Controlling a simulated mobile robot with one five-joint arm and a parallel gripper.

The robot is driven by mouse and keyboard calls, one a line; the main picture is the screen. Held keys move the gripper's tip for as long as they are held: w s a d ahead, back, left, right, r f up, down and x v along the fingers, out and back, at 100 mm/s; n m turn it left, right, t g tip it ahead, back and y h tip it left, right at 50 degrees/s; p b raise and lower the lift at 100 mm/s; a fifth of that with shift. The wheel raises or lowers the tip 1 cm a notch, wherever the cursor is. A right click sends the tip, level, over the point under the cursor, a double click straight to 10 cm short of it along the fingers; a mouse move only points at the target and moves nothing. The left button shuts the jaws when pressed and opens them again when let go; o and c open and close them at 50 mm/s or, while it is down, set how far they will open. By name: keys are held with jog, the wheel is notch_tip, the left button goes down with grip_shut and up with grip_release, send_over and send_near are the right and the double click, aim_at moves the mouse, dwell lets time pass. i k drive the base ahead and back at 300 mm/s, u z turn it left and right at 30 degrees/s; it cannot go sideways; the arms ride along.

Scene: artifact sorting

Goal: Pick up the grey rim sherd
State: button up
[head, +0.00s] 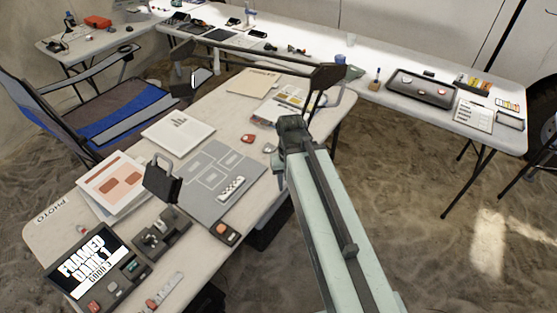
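A small grey piece (269,148), which looks like the grey rim sherd, lies on the near white table beside the right edge of the grey mat. A red-brown sherd (248,138) lies just to its upper left. No held object shows. The fingertips are not clear.
The grey mat (190,190) holds a scale bar (231,187). A folding chair (90,105) stands behind. A dark tray (422,88) with sherds sits on the far table.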

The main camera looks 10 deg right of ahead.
aim_at(269, 149)
jog(key=u, duration=0.05)
jog(key=k, duration=0.2)
jog(key=u, duration=4.15)
jog(key=k, duration=2.25)
jog(key=z, duration=1.1)
jog(key=i, duration=1)
jog(key=u, duration=0.1)
